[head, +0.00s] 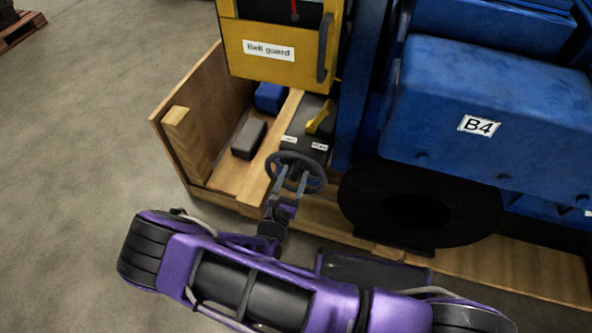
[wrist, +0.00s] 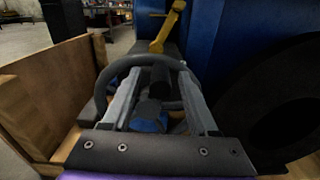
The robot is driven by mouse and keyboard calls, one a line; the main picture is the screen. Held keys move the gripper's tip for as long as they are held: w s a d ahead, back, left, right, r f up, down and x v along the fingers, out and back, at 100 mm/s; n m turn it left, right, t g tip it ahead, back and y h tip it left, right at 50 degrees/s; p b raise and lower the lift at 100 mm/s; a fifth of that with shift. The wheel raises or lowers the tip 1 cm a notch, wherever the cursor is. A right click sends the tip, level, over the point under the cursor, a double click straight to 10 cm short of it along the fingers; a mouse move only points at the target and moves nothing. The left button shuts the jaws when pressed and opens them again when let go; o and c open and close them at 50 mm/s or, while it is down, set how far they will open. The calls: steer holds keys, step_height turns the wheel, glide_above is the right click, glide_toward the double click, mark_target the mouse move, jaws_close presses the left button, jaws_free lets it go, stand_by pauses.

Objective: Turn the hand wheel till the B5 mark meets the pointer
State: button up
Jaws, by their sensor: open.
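The hand wheel (head: 300,163) is a dark spoked ring at the front of a dark box, left of the blue engine. Its rim (wrist: 150,61) arches across the wrist view, with a dark hub or handle between my fingers. My gripper (head: 285,196) is at the near side of the wheel, its two grey fingers (wrist: 160,84) apart and reaching to the rim. I cannot tell whether they touch it. A B4 label (head: 479,126) is on the blue engine cover. I see no B5 mark, and I cannot make out a pointer.
A yellow bell guard (head: 270,63) stands above the wheel. A yellow lever (head: 321,119) tops the dark box. A black round disc (head: 365,206) is right of the wheel. A wooden crate wall (head: 205,110) encloses the left. Open concrete floor (head: 80,120) lies farther left.

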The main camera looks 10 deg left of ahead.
steer(key=shift+w+d, duration=0.1)
steer(key=shift+w, duration=0.85)
steer(key=shift+c, duration=0.2)
jaws_close()
stand_by(0.6)
